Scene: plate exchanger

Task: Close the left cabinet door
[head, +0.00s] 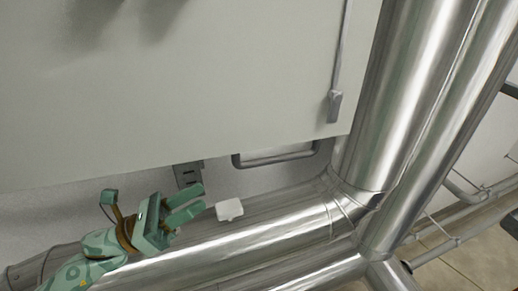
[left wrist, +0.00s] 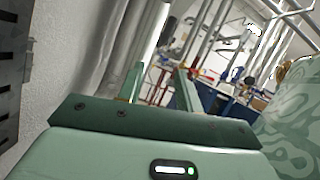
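A large pale grey panel (head: 190,90) fills the upper left of the head view. It looks like a cabinet door or cabinet face; I cannot tell which, nor how far any door stands open. A thin rod with a grey handle-like end (head: 334,105) runs down near its right edge. My left gripper (head: 198,198) is below the panel's lower edge, pointing right, its green fingers apart and nothing between them. In the left wrist view the left gripper (left wrist: 158,78) also shows spread, empty fingers. My right gripper is not in view.
Thick shiny pipes (head: 260,235) run below my left gripper and rise at the right (head: 410,90). A small white block (head: 229,209) shows just right of the fingers. A grey bar handle (head: 275,157) and a dark bracket (head: 187,174) sit under the panel. Tiled floor (head: 460,260) shows lower right.

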